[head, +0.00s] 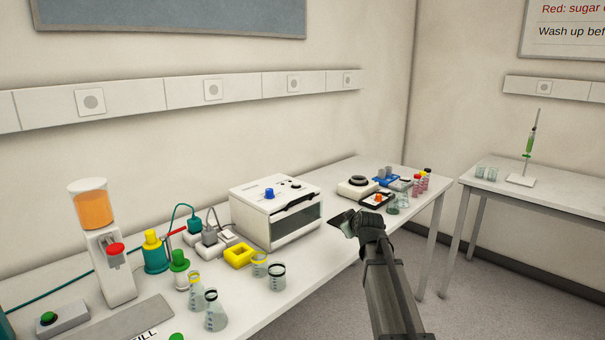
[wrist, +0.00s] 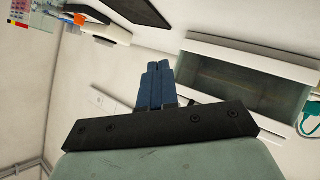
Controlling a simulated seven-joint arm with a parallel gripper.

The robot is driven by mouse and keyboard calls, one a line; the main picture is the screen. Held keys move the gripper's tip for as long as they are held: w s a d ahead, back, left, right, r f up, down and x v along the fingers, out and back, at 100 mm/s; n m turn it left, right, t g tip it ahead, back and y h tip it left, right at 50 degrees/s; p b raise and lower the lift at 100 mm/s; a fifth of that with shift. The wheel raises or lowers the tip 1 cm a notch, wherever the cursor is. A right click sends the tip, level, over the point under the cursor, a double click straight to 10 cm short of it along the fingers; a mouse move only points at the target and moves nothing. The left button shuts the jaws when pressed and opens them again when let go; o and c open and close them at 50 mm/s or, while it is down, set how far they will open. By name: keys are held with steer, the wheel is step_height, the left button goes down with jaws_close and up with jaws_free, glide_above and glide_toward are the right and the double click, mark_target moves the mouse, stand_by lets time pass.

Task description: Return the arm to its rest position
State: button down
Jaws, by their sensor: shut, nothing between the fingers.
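My arm reaches up from the bottom right of the head view. My gripper (head: 352,226) is at its far end, by the front edge of the long white bench (head: 319,262). In the wrist view, the two blue fingers of my gripper (wrist: 157,68) lie side by side, shut, with nothing between them. The fingertips are hard to make out in the head view. My gripper appears apart from the objects around it.
A white box-shaped device (head: 276,208) stands left of my gripper; it also shows in the wrist view (wrist: 240,60). Beyond are a round-topped device (head: 357,187) and small bottles (head: 422,184). Glass flasks (head: 214,312) stand nearer. Open floor (head: 474,285) lies right.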

steer(key=s+d+f+m+g+h, duration=0.15)
steer(key=d+f, duration=0.25)
steer(key=f, duration=0.4)
steer(key=s+d+f+m+g, duration=0.1)
steer(key=s+d+f+m, duration=0.1)
steer(key=d+f, duration=0.4)
steer(key=s+a+f+m+g, duration=0.1)
steer(key=s+a+f+g, duration=0.1)
steer(key=s+f, duration=0.55)
steer(key=s+a+f+g, duration=0.2)
steer(key=s+f, duration=0.3)
steer(key=f, duration=0.6)
steer(key=s+a+f+m+g, duration=0.1)
steer(key=s+a+f+g, duration=0.1)
steer(key=s+f, duration=0.65)
steer(key=s+a+f+g, duration=0.1)
steer(key=s+f+g, duration=0.2)
steer(key=s+f, duration=0.5)
steer(key=s+a+f+g, duration=0.15)
steer(key=s+f, duration=0.35)
steer(key=s, duration=0.5)
steer(key=s+f+m+g, duration=0.1)
steer(key=s+f+g, duration=0.1)
steer(key=s, duration=1)
steer(key=s+f+m+g, duration=0.1)
steer(key=s+g, duration=0.3)
steer(key=s, duration=0.8)
steer(key=shift+f, duration=0.75)
